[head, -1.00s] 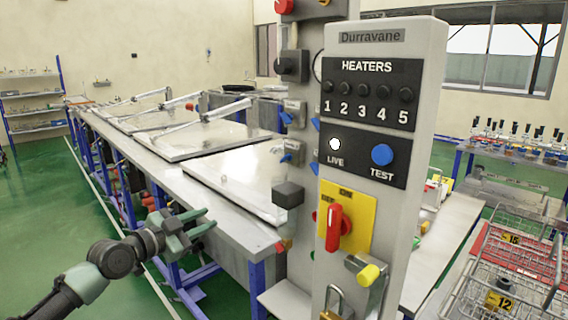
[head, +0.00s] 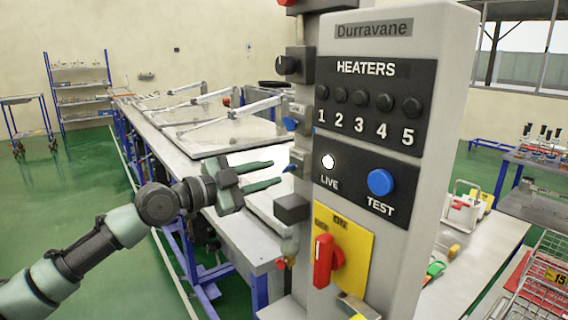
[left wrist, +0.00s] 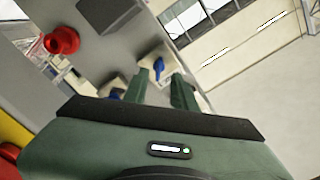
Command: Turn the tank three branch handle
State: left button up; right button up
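My left gripper (head: 275,172) reaches in from the left with its two green fingers apart, pointing at the side of the grey control column. A blue handle (head: 289,168) on a pale plate sits just beyond the fingertips. A second blue handle (head: 290,124) is on a plate above it. In the left wrist view, a blue handle (left wrist: 159,67) shows ahead, between the open fingers (left wrist: 161,76), and another blue handle (left wrist: 116,94) is partly hidden behind the gripper body. No tank number is readable on these handles, and contact cannot be told. My right gripper is out of view.
The column's front has a HEATERS panel (head: 365,105), a blue TEST button (head: 380,182) and a red switch (head: 326,260) on a yellow plate. A dark box (head: 292,208) juts out below the handles. Lidded tanks (head: 225,134) line the bench behind.

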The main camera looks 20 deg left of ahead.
aim_at(285, 169)
pick_arm(q)
jog(key=p+x, duration=0.1)
jog(key=x, duration=0.3)
jog(key=shift+w+d, duration=0.1)
jog(key=shift+d, duration=0.05)
grip_shut()
